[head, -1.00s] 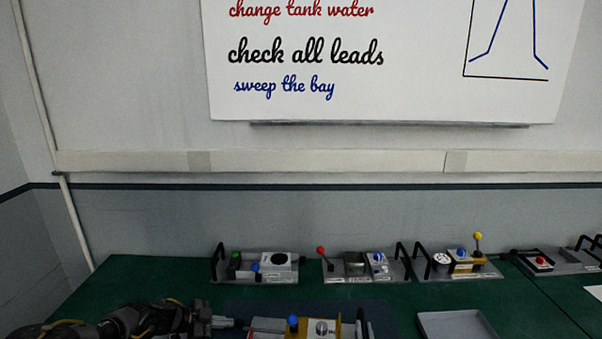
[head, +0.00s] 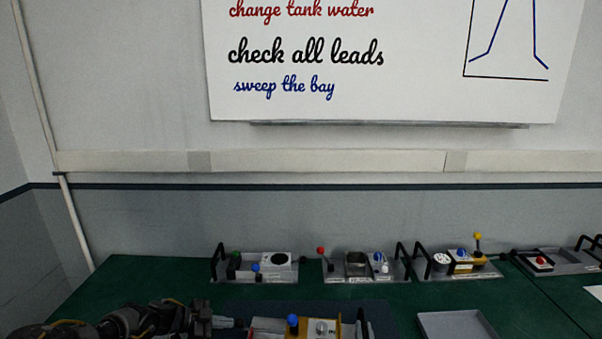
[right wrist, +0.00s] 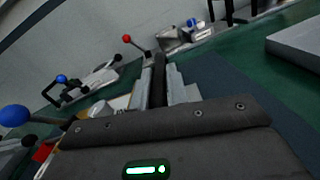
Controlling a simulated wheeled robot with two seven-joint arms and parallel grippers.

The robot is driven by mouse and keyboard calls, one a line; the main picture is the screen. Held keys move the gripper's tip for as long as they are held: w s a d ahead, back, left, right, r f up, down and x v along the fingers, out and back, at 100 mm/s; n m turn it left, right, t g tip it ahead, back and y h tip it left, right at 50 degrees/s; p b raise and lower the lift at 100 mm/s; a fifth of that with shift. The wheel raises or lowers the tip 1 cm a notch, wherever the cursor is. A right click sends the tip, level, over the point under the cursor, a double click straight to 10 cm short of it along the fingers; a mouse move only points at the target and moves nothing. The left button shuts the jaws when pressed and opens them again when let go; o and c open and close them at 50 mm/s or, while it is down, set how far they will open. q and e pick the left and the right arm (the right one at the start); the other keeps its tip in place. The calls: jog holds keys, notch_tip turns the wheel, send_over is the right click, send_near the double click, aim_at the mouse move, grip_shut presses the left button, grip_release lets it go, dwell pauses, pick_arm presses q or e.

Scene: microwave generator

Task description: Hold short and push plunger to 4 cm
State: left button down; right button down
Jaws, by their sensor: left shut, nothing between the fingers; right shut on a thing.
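The near unit (head: 268,323) lies at the bottom edge of the head view, partly cut off. It has a blue ball knob (head: 292,321), a yellow panel with a round dial (head: 321,328) and a black handle (head: 360,322) at its right end. My left gripper (head: 240,322) is shut and empty, just left of this unit; I cannot tell whether it touches it. My right gripper (right wrist: 158,88) shows in the right wrist view, with its fingers shut on a black bar that looks like the handle. A blue ball (right wrist: 14,115) shows at the left there. The plunger and any scale cannot be made out.
Several other units stand along the back of the green table: one with a green and a blue knob (head: 255,268), one with a red ball lever (head: 321,251), one with a yellow ball lever (head: 477,237). A grey tray (head: 455,314) lies right of the near unit.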

aim_at(237, 321)
pick_arm(q)
jog(key=shift+d, duration=0.15)
pick_arm(e)
jog(key=shift+s+a+f, duration=0.1)
jog(key=shift+s+f, duration=0.05)
jog(key=shift+f, duration=0.25)
pick_arm(q)
jog(key=shift+d, duration=0.7)
jog(key=shift+s+d, duration=0.1)
jog(key=shift+d, duration=1.05)
jog(key=shift+a+r, duration=1.3)
jog(key=shift+r, duration=0.2)
